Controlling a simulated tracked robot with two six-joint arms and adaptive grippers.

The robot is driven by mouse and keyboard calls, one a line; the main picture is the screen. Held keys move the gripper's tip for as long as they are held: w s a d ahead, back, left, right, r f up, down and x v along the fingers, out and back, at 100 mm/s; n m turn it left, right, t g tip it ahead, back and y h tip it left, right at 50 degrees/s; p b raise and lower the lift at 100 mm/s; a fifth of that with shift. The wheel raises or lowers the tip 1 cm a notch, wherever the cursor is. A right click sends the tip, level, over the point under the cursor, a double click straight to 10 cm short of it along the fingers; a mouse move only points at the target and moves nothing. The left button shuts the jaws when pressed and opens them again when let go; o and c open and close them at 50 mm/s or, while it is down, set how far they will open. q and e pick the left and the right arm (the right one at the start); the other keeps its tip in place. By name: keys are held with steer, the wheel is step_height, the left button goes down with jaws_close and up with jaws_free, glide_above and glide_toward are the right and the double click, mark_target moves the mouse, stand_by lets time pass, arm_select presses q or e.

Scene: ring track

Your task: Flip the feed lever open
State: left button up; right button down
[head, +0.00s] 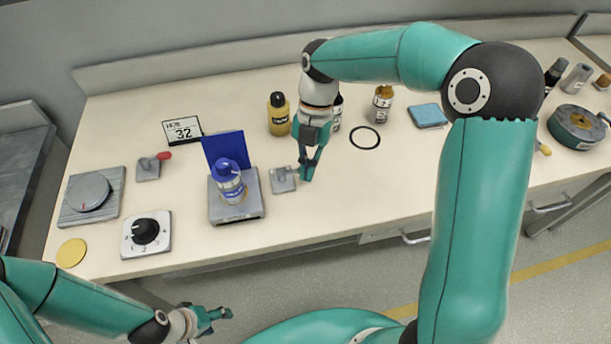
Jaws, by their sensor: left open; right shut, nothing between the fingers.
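Two small levers on grey square plates are on the bench; I see no label telling which is the feed lever. One lever (150,166) has a red handle pointing right and stands at the left. The other lever's plate (283,184) is right of the blue-capped bottle. My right gripper (307,174) is shut and empty, pointing down just right of that plate, at the end of its lever. It hides the handle's end, and I cannot tell whether it touches it. My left gripper (216,318) is open and empty, low in front of the bench.
A blue-capped bottle (231,187) stands on a grey device with a blue back panel (226,148). A dial box (147,233), a round-topped plate (89,194) and a "32" sign (183,130) are to the left. A yellow bottle (278,116) and black ring (365,138) are near my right gripper.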

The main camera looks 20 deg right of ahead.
step_height(320, 180, up, 6)
steer(key=w, duration=0.2)
steer(key=shift+w+d, duration=0.15)
steer(key=shift+d, duration=0.15)
steer(key=shift+f, duration=0.15)
